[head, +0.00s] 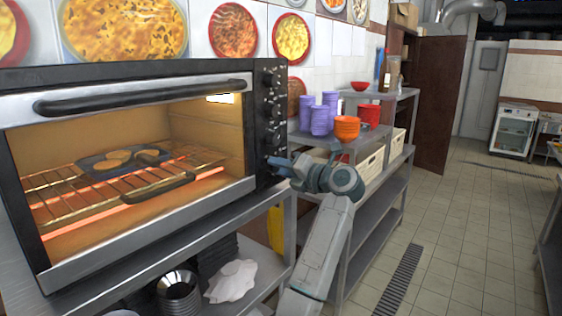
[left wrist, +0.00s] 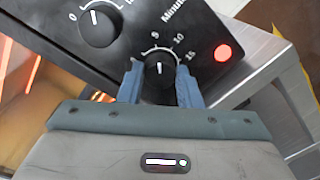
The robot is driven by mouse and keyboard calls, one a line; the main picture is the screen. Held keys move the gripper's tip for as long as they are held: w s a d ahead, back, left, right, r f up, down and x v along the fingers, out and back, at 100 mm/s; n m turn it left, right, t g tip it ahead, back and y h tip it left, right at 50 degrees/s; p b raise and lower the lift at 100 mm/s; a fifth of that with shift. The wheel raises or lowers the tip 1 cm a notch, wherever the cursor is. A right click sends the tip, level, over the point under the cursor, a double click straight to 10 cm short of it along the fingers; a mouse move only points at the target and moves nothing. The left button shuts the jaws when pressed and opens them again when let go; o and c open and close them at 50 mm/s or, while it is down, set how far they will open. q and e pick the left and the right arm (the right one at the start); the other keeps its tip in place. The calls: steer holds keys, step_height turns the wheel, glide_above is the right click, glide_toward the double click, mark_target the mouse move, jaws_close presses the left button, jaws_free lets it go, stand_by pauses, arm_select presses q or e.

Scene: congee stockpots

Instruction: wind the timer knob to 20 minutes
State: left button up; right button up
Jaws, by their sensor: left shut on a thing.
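The black timer knob (left wrist: 160,70) sits on the oven's (head: 268,140) dark control panel, under the word "Minutes" and a scale showing 5, 10 and 15. Its white pointer line stands nearly upright in the left wrist view, towards about the 5. My left gripper (left wrist: 161,88) is shut on this knob, with one blue finger on each side of it. In the head view my left gripper (head: 281,165) reaches the lower part of the panel and hides the knob. My right gripper is not in view.
Another knob (left wrist: 98,27) lies close to the left finger. A red light (left wrist: 222,53) is lit at right. A dark tray of food (head: 122,159) sits on the rack above glowing elements. Purple cups (head: 320,118) and orange bowls (head: 347,127) stand on a shelf behind my arm.

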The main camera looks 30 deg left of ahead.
arm_select(q)
steer(key=shift+w+f+m+g+p, duration=0.15)
steer(key=shift+m+g+p, duration=0.3)
steer(key=shift+m+p, duration=4.8)
steer(key=shift+s+f+m+g+p, duration=0.1)
steer(key=shift+m+g+p, duration=0.35)
steer(key=shift+m+p, duration=4.8)
steer(key=shift+m+b, duration=0.8)
steer(key=shift+m, duration=0.2)
steer(key=o, duration=1)
steer(key=shift+c, duration=0.2)
steer(key=shift+d, duration=0.15)
steer(key=d+b, duration=0.5)
steer(key=d, duration=0.5)
steer(key=shift+d+b, duration=0.3)
steer(key=shift+b, duration=0.05)
